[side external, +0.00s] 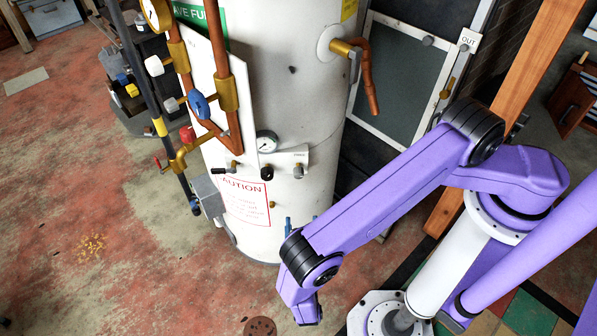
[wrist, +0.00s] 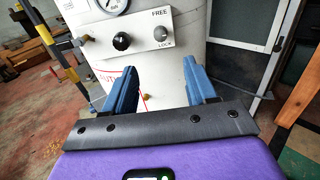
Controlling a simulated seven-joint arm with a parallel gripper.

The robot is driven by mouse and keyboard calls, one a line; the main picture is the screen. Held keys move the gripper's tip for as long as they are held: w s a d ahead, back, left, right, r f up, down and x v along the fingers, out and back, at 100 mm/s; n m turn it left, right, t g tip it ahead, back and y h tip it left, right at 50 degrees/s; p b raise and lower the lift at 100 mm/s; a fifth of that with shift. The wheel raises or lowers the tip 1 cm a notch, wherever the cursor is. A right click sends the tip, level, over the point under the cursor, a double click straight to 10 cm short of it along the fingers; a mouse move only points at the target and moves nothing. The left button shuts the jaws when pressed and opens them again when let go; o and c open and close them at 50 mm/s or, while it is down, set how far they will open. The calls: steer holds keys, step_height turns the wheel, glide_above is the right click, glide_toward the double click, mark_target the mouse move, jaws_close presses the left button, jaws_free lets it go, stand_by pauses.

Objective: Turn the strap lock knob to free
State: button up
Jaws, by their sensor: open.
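The strap lock knob (wrist: 160,33) is a small grey knob on a pale panel, between the printed word FREE above it and LOCK below it. Its pointing direction is too small to tell. It also shows in the side external view (side external: 298,171) at the panel's right end. My gripper (wrist: 160,67) is open and empty, its two blue fingers spread apart below the panel and not touching the knob. In the side external view, the arm hides most of the gripper, with only bits of blue finger (side external: 288,225) showing beside the tank.
A black knob (wrist: 122,41) and a round gauge (wrist: 111,4) sit left of the strap lock knob. The white tank (side external: 290,100) carries copper pipes (side external: 215,60) and valves on its left. A framed dark panel (side external: 403,80) stands right of it. The floor at left is largely open.

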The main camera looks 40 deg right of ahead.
mark_target(299, 176)
steer(key=x, duration=1.7)
steer(key=shift+w+d, duration=0.1)
steer(key=shift+w, duration=0.05)
steer(key=c, duration=1.1)
